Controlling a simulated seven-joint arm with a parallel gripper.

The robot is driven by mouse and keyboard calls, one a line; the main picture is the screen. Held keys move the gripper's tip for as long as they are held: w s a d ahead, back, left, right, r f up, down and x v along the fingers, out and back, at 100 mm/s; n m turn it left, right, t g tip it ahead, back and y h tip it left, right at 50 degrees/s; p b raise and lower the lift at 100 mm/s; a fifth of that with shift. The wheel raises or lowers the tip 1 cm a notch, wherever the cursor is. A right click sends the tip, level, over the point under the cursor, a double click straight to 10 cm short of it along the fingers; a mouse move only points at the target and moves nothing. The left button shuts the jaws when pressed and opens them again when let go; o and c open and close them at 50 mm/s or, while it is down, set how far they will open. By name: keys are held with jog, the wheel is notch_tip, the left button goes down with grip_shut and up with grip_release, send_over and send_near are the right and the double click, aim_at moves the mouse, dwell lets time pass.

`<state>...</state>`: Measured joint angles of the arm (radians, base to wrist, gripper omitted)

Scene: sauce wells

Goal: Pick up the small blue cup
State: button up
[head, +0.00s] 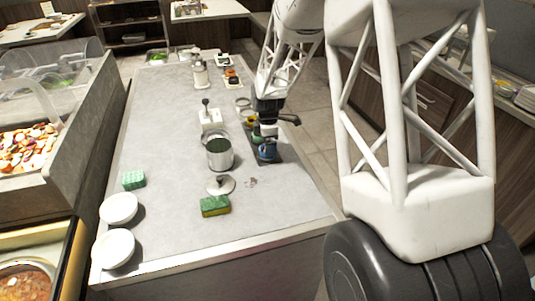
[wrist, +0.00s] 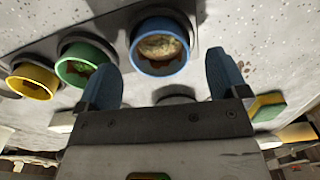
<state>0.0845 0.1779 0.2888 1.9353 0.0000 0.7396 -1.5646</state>
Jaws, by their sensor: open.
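The small blue cup (head: 267,154) stands at the near end of a dark tray by the right edge of the counter. In the wrist view the blue cup (wrist: 160,68) is seen from above, with pale food inside. A green cup (wrist: 83,80) and a yellow cup (wrist: 33,94) stand in a row to its left. My gripper (wrist: 163,62) is open and empty, its two blue fingers spread on either side of the blue cup's near side. In the head view my gripper (head: 267,134) is just above the cup and partly hides the row. Finger contact cannot be told.
A metal pot (head: 220,160) stands left of the blue cup, with a lid (head: 221,185) in front. A white dispenser (head: 211,127) is behind. Green sponges (head: 215,206) (head: 133,180) and white plates (head: 118,208) lie nearer. The counter's left middle is clear.

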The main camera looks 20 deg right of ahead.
jog(key=shift+f, duration=1.1)
jog(key=shift+c, duration=0.2)
jog(key=c, duration=0.9)
